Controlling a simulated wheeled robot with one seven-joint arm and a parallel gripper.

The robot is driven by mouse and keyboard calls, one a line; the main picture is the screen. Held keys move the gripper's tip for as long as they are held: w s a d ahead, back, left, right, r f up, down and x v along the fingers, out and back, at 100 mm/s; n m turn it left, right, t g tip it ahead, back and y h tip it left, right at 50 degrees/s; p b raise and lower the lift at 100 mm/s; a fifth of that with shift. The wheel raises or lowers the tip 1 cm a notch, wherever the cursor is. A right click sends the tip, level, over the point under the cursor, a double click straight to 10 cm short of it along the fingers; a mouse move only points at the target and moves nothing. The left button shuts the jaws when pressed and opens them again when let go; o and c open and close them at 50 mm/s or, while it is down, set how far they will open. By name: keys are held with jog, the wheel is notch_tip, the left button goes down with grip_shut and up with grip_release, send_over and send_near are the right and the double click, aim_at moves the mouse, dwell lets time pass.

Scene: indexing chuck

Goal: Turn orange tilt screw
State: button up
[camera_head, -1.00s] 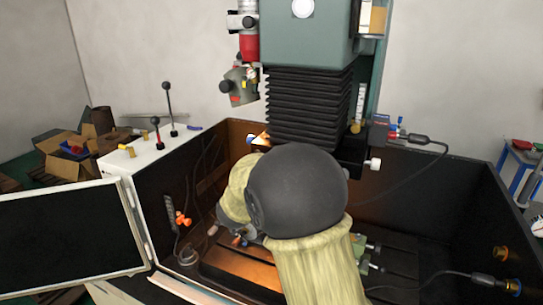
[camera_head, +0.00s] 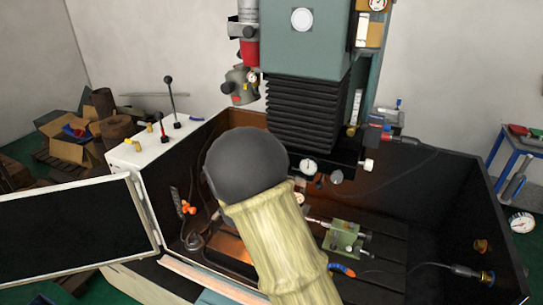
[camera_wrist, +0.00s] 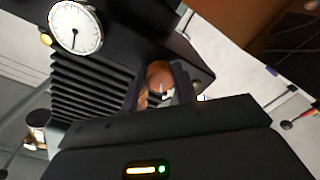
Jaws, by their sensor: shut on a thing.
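In the wrist view my gripper (camera_wrist: 159,88) shows two dark fingers, one on each side of a rounded copper-orange piece (camera_wrist: 160,72). The fingers are shut on this piece, which looks like the orange tilt screw, though its shape is partly hidden. It lies close to a black machine part with a white dial gauge (camera_wrist: 76,27) at the upper left. In the head view my own forearm and dark round joint hide the gripper and the screw.
The machine head's black bellows (camera_head: 305,112) hangs above my arm, with a dial gauge (camera_head: 308,166) below it. A green vise (camera_head: 343,237) stands on the bed at right. Dark enclosure walls (camera_head: 455,205) surround the bed. An open door panel (camera_head: 75,237) is at left.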

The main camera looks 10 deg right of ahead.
jog(key=shift+a+f+n+p, duration=0.1)
jog(key=shift+n+p, duration=0.75)
jog(key=shift+n, duration=0.25)
jog(key=o, duration=1)
jog(key=shift+s, duration=0.1)
jog(key=b+v, duration=0.6)
jog(key=v, duration=1.1)
jog(key=shift+a, duration=0.1)
